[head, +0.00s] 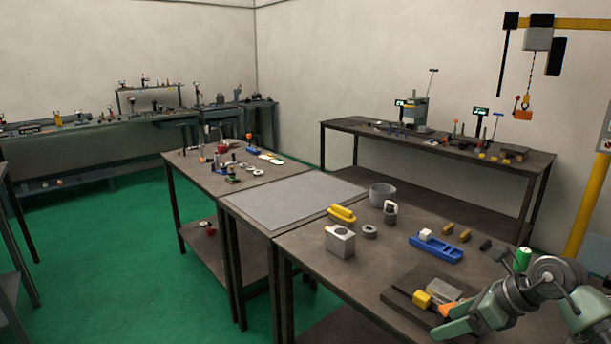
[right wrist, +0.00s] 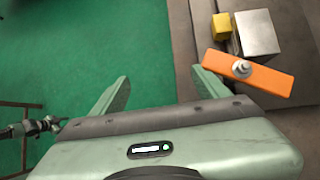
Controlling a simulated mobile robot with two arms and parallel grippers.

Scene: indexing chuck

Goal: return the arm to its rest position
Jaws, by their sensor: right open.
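My right gripper (head: 456,318) hangs over the near right corner of the front workbench (head: 310,268). In the right wrist view its two green fingers (right wrist: 160,90) stand wide apart with nothing between them, and green floor shows through the gap. An orange bar (right wrist: 249,73) with a round metal knob lies just right of the right finger, apart from the gap. Beside it are a grey metal block (right wrist: 256,33) and a yellow block (right wrist: 221,26). In the head view the yellow block (head: 421,299) shows left of the gripper.
On the bench are a dark plate (head: 397,302), a blue fixture (head: 436,249), a bored metal block (head: 340,242), a grey ring (head: 370,232) and a green can (head: 522,259) close to my arm. A bare grey mat (head: 295,200) lies beyond. Green floor (head: 110,270) is open at left.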

